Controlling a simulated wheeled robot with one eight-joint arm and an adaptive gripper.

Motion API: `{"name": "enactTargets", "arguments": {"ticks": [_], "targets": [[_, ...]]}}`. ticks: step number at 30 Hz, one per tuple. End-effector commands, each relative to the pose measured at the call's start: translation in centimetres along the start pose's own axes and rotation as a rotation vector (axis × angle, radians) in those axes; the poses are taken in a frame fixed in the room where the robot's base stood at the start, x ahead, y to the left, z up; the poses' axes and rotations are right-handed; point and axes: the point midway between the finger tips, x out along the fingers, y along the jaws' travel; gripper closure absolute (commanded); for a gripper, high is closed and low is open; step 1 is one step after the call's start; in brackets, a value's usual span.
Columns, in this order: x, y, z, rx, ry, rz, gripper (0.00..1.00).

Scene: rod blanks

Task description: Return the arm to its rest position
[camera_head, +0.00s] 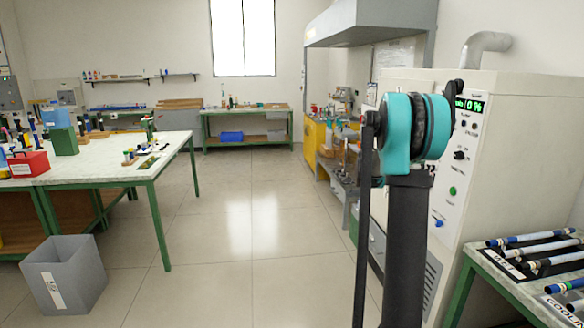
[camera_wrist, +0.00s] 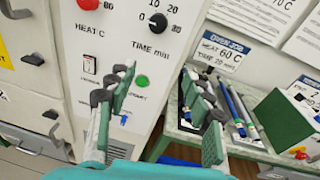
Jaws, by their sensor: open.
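My arm is raised in the right half of the head view, with a teal joint at its top and dark links below. My gripper is not distinguishable in that view. In the wrist view my gripper (camera_wrist: 162,84) is open, its two fingers spread with nothing between them. Beyond the fingers stands a pale machine panel (camera_wrist: 120,45) with dials and a green button. Several rods (camera_head: 540,250) with blue or black ends lie in racks on the table at the right of the head view.
The machine cabinet (camera_head: 485,150) stands close behind my arm. A green-legged table (camera_head: 90,172) holds a red box (camera_head: 30,164) and other items at left. A grey bin (camera_head: 65,275) stands on the floor. The middle floor (camera_head: 235,230) is clear. The wrist view shows blue rods (camera_wrist: 236,108) and a green box (camera_wrist: 285,118).

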Motion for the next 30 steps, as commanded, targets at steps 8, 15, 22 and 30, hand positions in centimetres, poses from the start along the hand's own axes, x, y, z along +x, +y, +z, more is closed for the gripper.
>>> {"name": "enactTargets", "arguments": {"ticks": [8,15,22,30], "targets": [[-9.1,-7.2,-10.0,0.602,0.404,0.017,0.49],[-18.9,-13.9,-19.6,1.097,0.787,-0.152,0.49],[-29.2,-20.7,-28.3,1.481,1.128,-0.49,0.49],[-37.1,-26.1,-34.1,1.693,1.338,-0.882,0.49]]}}
